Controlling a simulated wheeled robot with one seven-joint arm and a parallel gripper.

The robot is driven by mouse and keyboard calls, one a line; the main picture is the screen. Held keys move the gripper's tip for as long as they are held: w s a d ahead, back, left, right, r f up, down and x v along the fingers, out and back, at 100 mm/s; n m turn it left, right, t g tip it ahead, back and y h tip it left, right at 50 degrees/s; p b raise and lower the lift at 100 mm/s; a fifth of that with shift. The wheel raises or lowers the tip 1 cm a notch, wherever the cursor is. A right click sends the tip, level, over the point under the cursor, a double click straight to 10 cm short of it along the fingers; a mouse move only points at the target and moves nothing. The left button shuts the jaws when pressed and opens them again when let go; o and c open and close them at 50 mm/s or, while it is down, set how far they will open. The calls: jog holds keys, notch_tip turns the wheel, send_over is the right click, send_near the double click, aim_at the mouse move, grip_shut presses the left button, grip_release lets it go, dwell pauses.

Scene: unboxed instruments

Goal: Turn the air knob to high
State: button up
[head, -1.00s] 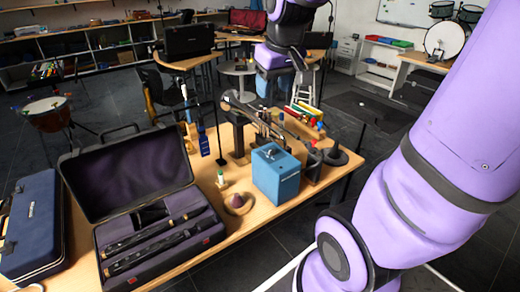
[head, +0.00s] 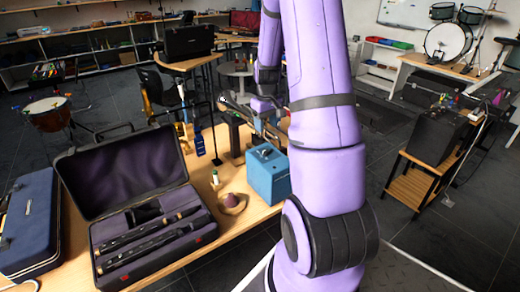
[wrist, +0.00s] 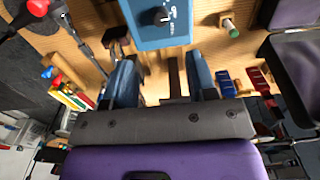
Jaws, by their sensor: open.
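The blue box (head: 268,178) stands on the wooden table, just left of my purple arm in the head view. In the wrist view the blue box (wrist: 140,38) is at the top centre, with a black knob (wrist: 160,17) on its face and white markings beside it. The markings are too small to read. My gripper (wrist: 161,60) is open, its two blue fingers spread apart and pointing toward the box. The knob lies beyond the fingertips and roughly midway between them; nothing is held.
An open black case (head: 150,250) with dark instrument pieces is left of the box. A closed blue case (head: 30,225) is at far left. Instruments on stands crowd behind the box.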

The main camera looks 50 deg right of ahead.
aim_at(266, 150)
notch_tip(266, 150, down, 11)
jog(key=shift+r, duration=0.1)
dwell(0.4)
jog(key=c, duration=0.9)
